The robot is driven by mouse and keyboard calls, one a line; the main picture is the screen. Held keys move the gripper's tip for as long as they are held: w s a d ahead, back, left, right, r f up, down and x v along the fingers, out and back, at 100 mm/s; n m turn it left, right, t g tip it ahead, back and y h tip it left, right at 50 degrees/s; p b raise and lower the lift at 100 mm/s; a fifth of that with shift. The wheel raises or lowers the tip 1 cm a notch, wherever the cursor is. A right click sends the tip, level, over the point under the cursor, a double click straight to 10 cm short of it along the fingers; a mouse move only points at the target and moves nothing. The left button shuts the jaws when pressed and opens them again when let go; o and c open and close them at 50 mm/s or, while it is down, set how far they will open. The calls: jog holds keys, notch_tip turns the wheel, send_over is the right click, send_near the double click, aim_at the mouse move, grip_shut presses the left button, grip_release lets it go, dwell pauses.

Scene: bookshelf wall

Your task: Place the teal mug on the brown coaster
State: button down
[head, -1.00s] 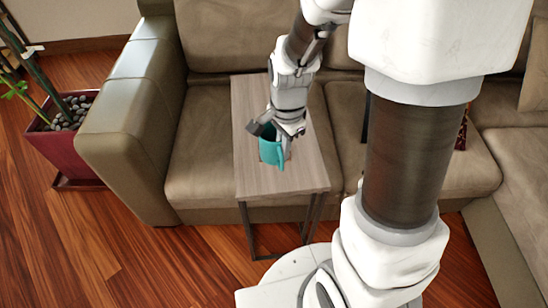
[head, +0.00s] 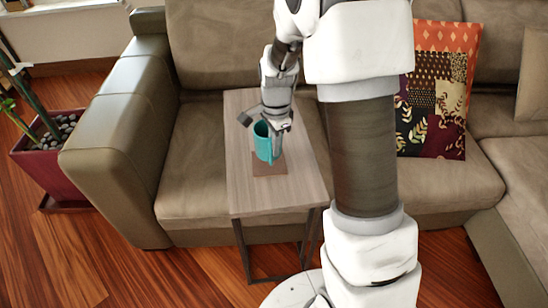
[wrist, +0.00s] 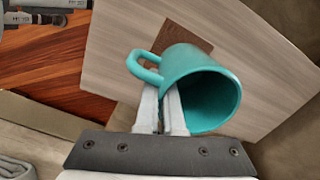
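The teal mug (head: 263,143) is held over the small wooden table, with its handle toward the front in the head view. In the wrist view the mug (wrist: 205,75) is tilted in the picture, its open mouth facing the camera. My gripper (head: 273,138) is closed at the mug's side; in the wrist view its fingers (wrist: 164,100) are close together at the rim near the handle. The brown coaster (head: 268,168) lies flat on the table, partly covered by the mug. It also shows behind the mug in the wrist view (wrist: 180,37). Whether they touch is unclear.
The wooden side table (head: 285,196) is otherwise clear. A brown sofa (head: 185,150) surrounds its back and sides. A patterned pillow (head: 437,95) rests on the sofa at right, and a red planter (head: 55,175) stands at left.

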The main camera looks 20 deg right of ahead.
jog(key=shift+f+b, duration=0.8)
jog(key=shift+f, duration=1.2)
jog(key=shift+f, duration=0.15)
jog(key=c, duration=1.1)
grip_release()
jog(key=shift+o, duration=0.2)
